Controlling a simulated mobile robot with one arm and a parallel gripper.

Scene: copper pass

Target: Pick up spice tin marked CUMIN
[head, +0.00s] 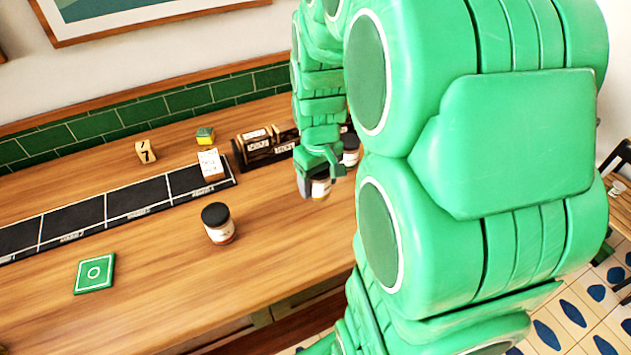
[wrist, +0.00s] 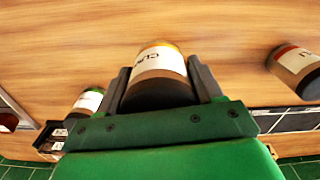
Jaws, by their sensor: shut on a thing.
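The spice tin marked CUMIN (wrist: 160,62) has a pale label with partly readable lettering and a dark lid. In the wrist view my gripper (wrist: 158,80) has one dark finger on each side of it and is shut on it. In the head view my gripper (head: 320,170) points down over the wooden counter, and the tin (head: 321,188) shows below it, partly hidden by the fingers. I cannot tell whether the tin touches the counter.
A dark-lidded jar (head: 218,223) stands left of my gripper; another jar (head: 350,150) is close behind it. A black sectioned strip (head: 75,217), a small rack (head: 262,146), a numbered block (head: 146,151) and a green tile (head: 94,273) are on the counter. The front middle is clear.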

